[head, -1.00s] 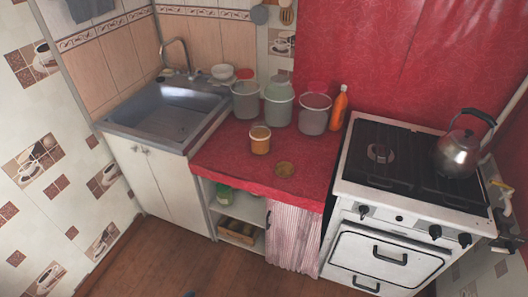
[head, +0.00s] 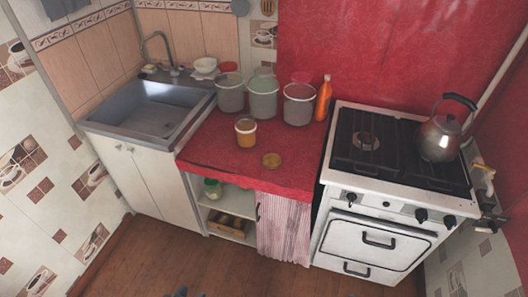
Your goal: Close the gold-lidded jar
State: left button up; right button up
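A small jar (head: 246,132) with orange-brown contents stands upright and uncovered on the red oilcloth counter (head: 215,150). A round gold lid (head: 271,160) lies flat on the same counter, to the right of the jar and nearer the front edge, apart from it. Neither of my grippers can be made out; only small dark shapes show at the bottom edge of the head view, too cut off to identify.
Several large containers (head: 263,99) and an orange bottle (head: 323,98) stand behind the jar. A sink (head: 150,107) is on the left. A stove (head: 372,215) with a metal kettle (head: 440,137) is on the right. The counter's front strip is clear, and so is the wooden floor (head: 200,265).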

aim_at(246, 126)
jog(key=i+j, duration=0.75)
jog(key=j, duration=0.15)
jog(key=z, duration=1.55)
